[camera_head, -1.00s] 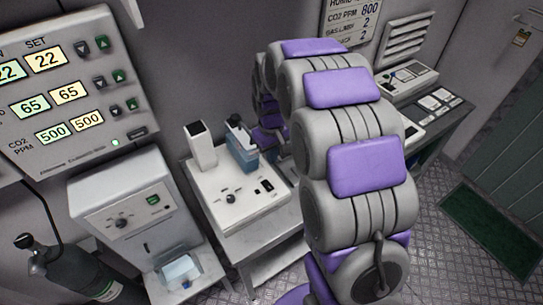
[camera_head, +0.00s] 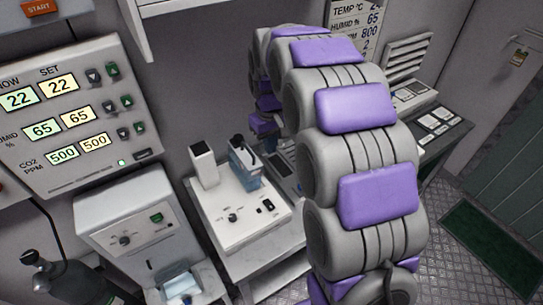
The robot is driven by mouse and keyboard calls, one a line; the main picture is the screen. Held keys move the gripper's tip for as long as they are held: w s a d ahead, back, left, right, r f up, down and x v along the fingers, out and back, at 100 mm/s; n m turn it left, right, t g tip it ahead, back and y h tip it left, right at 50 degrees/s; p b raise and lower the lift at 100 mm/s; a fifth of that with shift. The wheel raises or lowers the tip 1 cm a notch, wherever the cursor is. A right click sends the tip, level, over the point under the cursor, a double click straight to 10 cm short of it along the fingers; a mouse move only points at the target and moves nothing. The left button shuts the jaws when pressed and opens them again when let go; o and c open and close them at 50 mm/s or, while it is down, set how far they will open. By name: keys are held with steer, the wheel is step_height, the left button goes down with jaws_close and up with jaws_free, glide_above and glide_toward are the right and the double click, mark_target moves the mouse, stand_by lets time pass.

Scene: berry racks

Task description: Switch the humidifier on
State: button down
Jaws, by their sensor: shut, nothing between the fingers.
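A low white unit (camera_head: 225,236) stands on a bench left of my arm and looks like the humidifier. It has a white square column (camera_head: 204,166), a bluish tank (camera_head: 245,165) with a black top, a dark knob (camera_head: 232,215) and a black rocker switch (camera_head: 267,206) on its top panel. The switch is uncovered; its position is too small to tell. My arm rises at right of centre, bends over at the top and comes down behind itself near the tank. My gripper's fingers are hidden behind my arm links.
A taller white box (camera_head: 130,215) with a knob and green switch stands left. Above it hangs a control panel (camera_head: 75,165) with lit readouts. A dark gas cylinder (camera_head: 75,285) stands lower left.

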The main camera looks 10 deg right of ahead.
steer(key=shift+w+a+r, duration=0.1)
steer(key=shift+r, duration=0.85)
steer(key=s+f+m+g, duration=0.1)
steer(key=s+m, duration=0.2)
steer(key=s, duration=3.3)
steer(key=shift+s+d+f+m+g+b, duration=0.15)
steer(key=shift+d+f+m+g+b, duration=0.15)
steer(key=shift+g+b, duration=0.1)
